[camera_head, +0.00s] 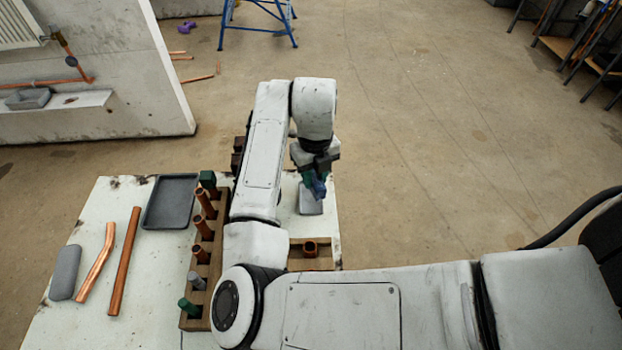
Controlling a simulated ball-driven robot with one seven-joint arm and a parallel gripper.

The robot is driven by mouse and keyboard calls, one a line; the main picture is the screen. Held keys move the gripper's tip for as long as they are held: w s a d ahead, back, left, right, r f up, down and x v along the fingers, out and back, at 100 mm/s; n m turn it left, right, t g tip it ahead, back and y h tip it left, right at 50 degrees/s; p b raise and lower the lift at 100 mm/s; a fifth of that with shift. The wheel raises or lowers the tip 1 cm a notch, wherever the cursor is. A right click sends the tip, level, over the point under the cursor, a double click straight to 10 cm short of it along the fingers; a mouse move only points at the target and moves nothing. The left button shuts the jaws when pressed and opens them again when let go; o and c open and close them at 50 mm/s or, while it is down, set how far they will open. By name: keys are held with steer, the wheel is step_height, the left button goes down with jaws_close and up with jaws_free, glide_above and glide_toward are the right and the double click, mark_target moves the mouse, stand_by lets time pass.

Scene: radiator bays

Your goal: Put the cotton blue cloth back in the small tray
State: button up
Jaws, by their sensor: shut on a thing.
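My gripper (315,178) is at the far right part of the white table, seen from above, with its fingers partly hidden by the wrist. It is shut on the blue cloth (319,188), a small dark blue bundle below the fingers. A small pale grey tray (311,207) lies on the table directly under the gripper, partly covered by it in this view. I cannot tell whether the cloth touches this tray or hangs above it.
On the white table (100,225) are a larger dark grey tray (170,202), a wooden rack (192,262) with copper and green-topped pieces, two copper pipes (125,262) and a grey block (66,272). Another grey tray (28,98) sits on a wall ledge. Open floor lies right.

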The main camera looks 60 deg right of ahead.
steer(key=w+f, duration=0.1)
steer(key=w+d+f, duration=0.1)
steer(key=shift+d+f, duration=0.1)
steer(key=shift+f, duration=0.3)
steer(key=shift+f+p, duration=0.65)
steer(key=shift+f, duration=0.9)
steer(key=shift+f, duration=0.1)
steer(key=o, duration=0.9)
steer(key=shift+o, duration=0.2)
step_height(320, 180, up, 12)
steer(key=shift+r+b, duration=0.15)
steer(key=shift+b, duration=0.8)
